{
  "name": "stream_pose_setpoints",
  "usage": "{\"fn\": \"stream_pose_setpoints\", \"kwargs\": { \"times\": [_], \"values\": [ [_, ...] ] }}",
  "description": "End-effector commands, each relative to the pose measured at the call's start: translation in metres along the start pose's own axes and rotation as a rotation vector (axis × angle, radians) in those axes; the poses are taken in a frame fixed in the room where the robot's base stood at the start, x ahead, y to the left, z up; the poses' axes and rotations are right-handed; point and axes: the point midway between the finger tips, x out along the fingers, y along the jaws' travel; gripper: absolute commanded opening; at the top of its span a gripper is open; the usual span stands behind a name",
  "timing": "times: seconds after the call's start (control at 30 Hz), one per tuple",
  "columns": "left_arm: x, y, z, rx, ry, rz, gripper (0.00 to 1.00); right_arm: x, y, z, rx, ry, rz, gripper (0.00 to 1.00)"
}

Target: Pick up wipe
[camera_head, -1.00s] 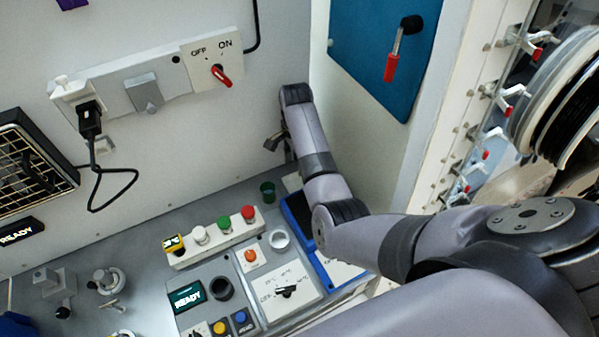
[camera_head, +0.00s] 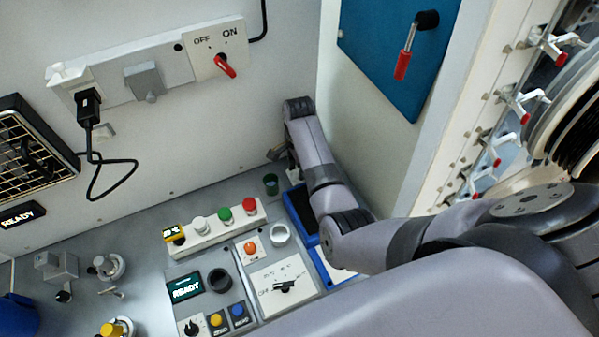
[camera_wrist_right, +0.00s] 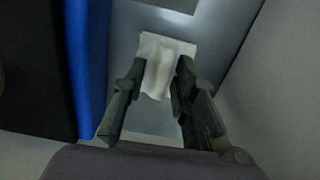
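The wipe is a small white, slightly creased cloth (camera_wrist_right: 163,58) on the grey surface, in the upper middle of the right wrist view. My right gripper (camera_wrist_right: 158,82) is open, with one dark finger on each side of the wipe's near part. The fingers overlap its side edges in the picture; I cannot tell if they touch it. In the head view my right gripper (camera_head: 279,154) is low by the back wall, partly hidden by its own wrist, and I cannot make out the wipe there. My left gripper is not in view.
A blue-rimmed tray (camera_head: 297,211) lies right beside my right forearm. A button strip (camera_head: 215,232) and a dial panel (camera_head: 283,287) are nearer. The back wall and a blue panel (camera_head: 385,50) bound the corner.

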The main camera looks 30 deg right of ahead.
Motion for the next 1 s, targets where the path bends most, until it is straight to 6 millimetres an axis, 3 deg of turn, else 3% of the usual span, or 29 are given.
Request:
{"fn": "stream_pose_setpoints", "kwargs": {
  "times": [0.3, 0.6, 0.77, 1.0],
  "values": [
    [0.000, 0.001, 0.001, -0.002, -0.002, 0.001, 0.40, 0.000, 0.000, -0.001, 0.001, 0.001, 0.000, 0.03],
    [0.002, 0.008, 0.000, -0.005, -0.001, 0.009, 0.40, -0.004, -0.001, -0.001, 0.001, 0.001, -0.003, 0.02],
    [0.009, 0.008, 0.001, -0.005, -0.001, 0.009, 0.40, -0.027, -0.001, 0.000, 0.002, 0.000, -0.006, 0.02],
    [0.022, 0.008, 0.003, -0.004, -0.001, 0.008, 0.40, -0.075, -0.002, -0.001, 0.002, 0.001, -0.006, 0.02]
  ]
}}
